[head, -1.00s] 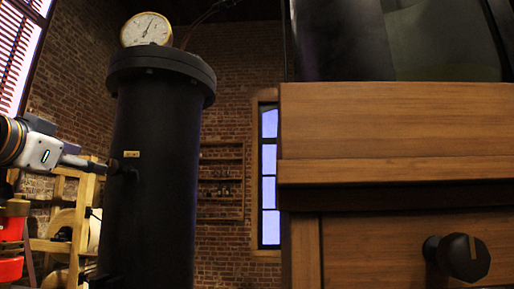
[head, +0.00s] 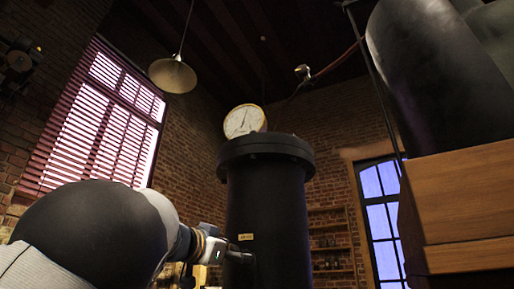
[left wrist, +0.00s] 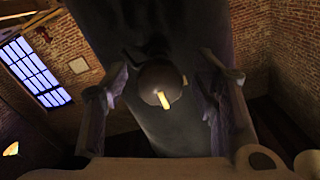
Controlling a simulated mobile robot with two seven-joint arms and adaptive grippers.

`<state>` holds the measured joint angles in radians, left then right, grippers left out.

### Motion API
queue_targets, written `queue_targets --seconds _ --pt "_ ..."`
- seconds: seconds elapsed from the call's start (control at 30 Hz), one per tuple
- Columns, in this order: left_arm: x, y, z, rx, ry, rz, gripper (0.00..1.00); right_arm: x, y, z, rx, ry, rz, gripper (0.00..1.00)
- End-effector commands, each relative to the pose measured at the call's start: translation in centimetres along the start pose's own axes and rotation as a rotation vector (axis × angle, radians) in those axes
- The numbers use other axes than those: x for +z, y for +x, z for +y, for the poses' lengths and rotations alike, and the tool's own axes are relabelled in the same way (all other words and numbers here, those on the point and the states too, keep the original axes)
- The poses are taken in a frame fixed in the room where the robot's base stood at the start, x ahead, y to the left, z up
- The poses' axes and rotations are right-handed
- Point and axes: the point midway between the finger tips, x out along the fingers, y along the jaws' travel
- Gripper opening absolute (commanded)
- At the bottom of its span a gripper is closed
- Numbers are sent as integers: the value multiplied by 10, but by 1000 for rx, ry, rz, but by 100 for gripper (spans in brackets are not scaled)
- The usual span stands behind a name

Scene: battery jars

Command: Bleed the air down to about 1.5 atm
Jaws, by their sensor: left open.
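A tall black air cylinder (head: 266,210) with a wide flanged lid stands in the middle of the head view. A round white pressure gauge (head: 245,121) sits on top; its needle points roughly up, but the numbers are too small to read. A small cream label (head: 246,237) is on the cylinder's side. In the left wrist view a dark round valve knob (left wrist: 158,80) with a pale pointer mark sticks out of the cylinder. My left gripper (left wrist: 162,88) is open, with its fingers on either side of the knob; contact cannot be told. My right gripper is not in view.
A wooden cabinet (head: 470,200) bearing a large dark vessel (head: 420,70) stands at the right. A lamp (head: 173,76) hangs at upper left. Shelves (head: 328,240) and a window (head: 384,220) are on the brick wall behind.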

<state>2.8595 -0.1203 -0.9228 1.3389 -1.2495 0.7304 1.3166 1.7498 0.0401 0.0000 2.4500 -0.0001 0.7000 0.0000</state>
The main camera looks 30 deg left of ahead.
Motion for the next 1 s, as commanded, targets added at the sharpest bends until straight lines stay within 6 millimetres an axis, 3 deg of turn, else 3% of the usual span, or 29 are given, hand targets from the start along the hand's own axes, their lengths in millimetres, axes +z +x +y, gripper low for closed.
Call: queue_targets --seconds 0.07,0.2,0.3,0.43,0.6,0.7,1.0 --pt "0 0 0 0 0 0 53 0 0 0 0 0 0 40" --pt "0 0 0 0 0 0 22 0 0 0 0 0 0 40" --pt "0 0 0 0 0 0 3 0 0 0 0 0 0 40" --pt "0 0 0 0 -54 1 3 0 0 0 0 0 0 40" --pt "-1 -1 0 1 -445 2 3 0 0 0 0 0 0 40" --pt "0 0 0 0 -573 1 3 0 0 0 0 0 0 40" --pt "0 0 0 0 -595 0 3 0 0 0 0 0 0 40"
